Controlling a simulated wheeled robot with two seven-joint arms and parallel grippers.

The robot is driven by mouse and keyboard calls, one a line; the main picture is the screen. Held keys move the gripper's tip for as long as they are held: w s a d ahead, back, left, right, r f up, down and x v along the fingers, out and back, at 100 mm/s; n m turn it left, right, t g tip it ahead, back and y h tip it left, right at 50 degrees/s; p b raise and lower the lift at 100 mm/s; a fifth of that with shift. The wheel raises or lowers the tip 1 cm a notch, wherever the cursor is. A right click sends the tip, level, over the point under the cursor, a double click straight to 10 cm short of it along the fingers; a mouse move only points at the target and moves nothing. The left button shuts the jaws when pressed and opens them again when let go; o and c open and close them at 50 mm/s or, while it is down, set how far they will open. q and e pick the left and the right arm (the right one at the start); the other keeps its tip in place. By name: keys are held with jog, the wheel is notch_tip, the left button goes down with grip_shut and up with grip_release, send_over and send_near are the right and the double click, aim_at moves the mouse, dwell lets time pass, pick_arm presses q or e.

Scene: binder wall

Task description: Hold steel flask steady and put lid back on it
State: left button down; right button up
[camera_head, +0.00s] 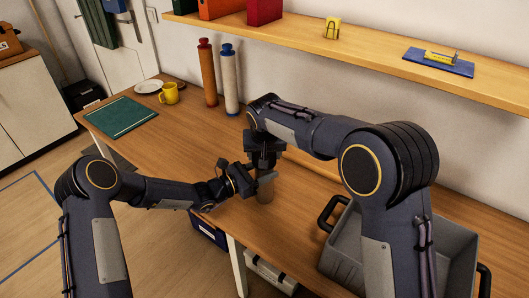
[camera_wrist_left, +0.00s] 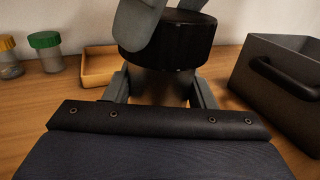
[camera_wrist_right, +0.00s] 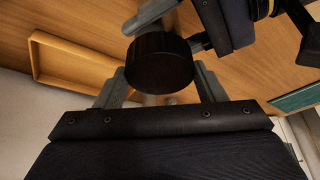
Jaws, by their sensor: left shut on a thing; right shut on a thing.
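The steel flask (camera_head: 265,194) stands upright on the wooden table (camera_head: 190,160), its lower part showing below my grippers. My left gripper (camera_head: 262,179) comes from the left and is shut around the flask's body; in the left wrist view the flask (camera_wrist_left: 158,86) is dim between the fingers. My right gripper (camera_head: 264,158) is directly above, pointing down, shut on the black ribbed lid (camera_wrist_left: 168,42). The lid also shows between the fingers in the right wrist view (camera_wrist_right: 160,63). It is over the flask's top; whether it is seated or slightly above, I cannot tell.
A grey crate (camera_head: 342,262) with black handles stands close on the right. A wooden tray (camera_wrist_left: 97,76) and a green-lidded jar (camera_wrist_left: 47,52) are behind the flask. A shelf (camera_head: 370,55) runs above.

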jog(key=m+h, duration=0.1)
jog(key=m, duration=0.1)
jog(key=m+h, duration=0.1)
jog(key=m, duration=0.1)
jog(key=shift+a+m, duration=0.35)
jog(key=shift+m, duration=0.05)
jog(key=m, duration=0.2)
jog(key=m+g+h, duration=0.1)
jog(key=m, duration=0.3)
jog(key=shift+w+f+g+h, duration=0.1)
jog(key=shift+w+g+h, duration=0.2)
jog(key=shift+h, duration=0.1)
jog(key=m, duration=0.2)
jog(key=m+g, duration=0.1)
jog(key=m, duration=0.1)
jog(key=shift+w+m+g+h, duration=0.15)
jog(key=shift+m+g+h, duration=0.15)
jog(key=shift+h, duration=0.1)
jog(key=shift+m+g, duration=0.5)
jog(key=shift+m, duration=1)
jog(key=o, duration=1)
jog(key=shift+c, duration=0.2)
jog(key=shift+c, duration=0.4)
